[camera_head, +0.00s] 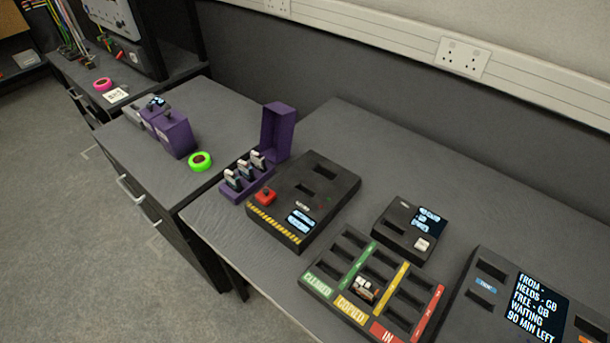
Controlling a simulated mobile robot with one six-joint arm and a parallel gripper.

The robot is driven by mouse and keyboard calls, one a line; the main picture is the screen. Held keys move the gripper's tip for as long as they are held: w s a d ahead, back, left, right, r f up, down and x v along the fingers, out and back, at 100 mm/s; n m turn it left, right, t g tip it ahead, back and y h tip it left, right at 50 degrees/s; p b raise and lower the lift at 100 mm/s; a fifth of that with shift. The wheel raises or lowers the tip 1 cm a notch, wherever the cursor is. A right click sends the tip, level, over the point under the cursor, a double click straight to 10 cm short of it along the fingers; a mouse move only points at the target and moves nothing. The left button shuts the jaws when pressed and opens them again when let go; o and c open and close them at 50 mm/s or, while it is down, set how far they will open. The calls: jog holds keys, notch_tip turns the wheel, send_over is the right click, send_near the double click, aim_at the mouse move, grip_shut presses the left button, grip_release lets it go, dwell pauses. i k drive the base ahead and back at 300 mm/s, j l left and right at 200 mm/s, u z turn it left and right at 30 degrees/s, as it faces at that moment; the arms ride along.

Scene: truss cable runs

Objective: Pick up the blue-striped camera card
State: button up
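Several small white-and-dark cards stand upright in a row in an open purple case (262,189) on the grey bench: a near-left card (233,180), a middle card (245,170) and a far-right card (258,160). They are too small for me to tell which one has a blue stripe. Another card (366,290), white with an orange-brown part, lies in the middle column of a black sorting tray (350,241). My gripper is not in view.
A black unit with a red button (265,196) stands right of the case, whose raised purple lid (277,131) is behind. A small reader (395,238) and a display box (481,298) stand right. Green tape (200,161) and purple boxes (174,136) sit left.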

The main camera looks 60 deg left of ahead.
aim_at(246, 172)
jog(key=u, duration=2.55)
